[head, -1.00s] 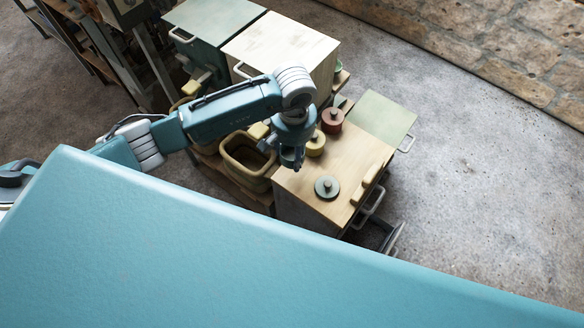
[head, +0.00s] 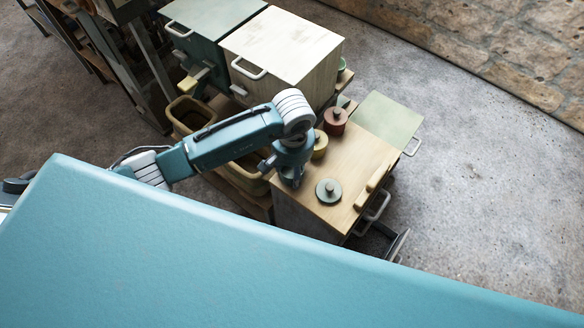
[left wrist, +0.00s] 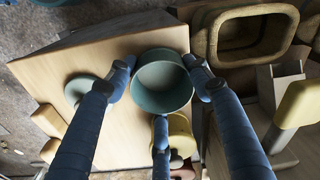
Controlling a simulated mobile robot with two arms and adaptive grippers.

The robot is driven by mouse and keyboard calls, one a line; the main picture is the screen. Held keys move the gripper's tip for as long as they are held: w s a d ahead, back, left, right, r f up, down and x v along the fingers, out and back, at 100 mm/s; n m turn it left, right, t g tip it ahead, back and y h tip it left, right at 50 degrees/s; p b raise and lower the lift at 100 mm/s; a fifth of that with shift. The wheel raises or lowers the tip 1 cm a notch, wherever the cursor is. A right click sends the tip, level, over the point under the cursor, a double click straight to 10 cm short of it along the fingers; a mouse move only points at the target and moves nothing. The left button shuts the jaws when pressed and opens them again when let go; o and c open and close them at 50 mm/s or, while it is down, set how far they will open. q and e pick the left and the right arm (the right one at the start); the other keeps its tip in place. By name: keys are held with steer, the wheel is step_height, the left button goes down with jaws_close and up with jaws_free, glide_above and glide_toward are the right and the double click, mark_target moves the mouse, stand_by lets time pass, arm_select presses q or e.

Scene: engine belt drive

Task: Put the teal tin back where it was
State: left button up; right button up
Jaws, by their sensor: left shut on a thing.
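The teal tin (left wrist: 162,82) is round and open-topped, and I look down into it in the left wrist view. My left gripper (left wrist: 160,90) is shut on it, with its fingers around the wall. In the head view my left gripper (head: 290,178) is over the near-left part of the wooden cabinet top (head: 312,205). The tin is mostly hidden there, and I cannot tell whether it touches the top. A teal knobbed lid (head: 328,190) lies just right of the gripper; it also shows in the left wrist view (left wrist: 79,89). My right gripper is not in view.
A yellow lidded tin (head: 320,146) and a red lidded tin (head: 335,120) stand behind the gripper on the same top. A bin (head: 186,112) with a thick rim is left of the cabinet. A pale box (head: 282,52) rises behind. Floor at right is clear.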

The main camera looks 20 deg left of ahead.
arm_select(q)
steer(key=shift+f, duration=0.2)
steer(key=o, duration=1.4)
steer(key=shift+c, duration=0.2)
steer(key=shift+r, duration=0.15)
steer(key=shift+r+p, duration=0.25)
steer(key=shift+p, duration=0.1)
step_height(320, 180, up, 12)
steer(key=p, duration=0.6)
steer(key=shift+s+d+f+p, duration=0.15)
steer(key=shift+s+p, duration=0.15)
steer(key=shift+p, duration=0.05)
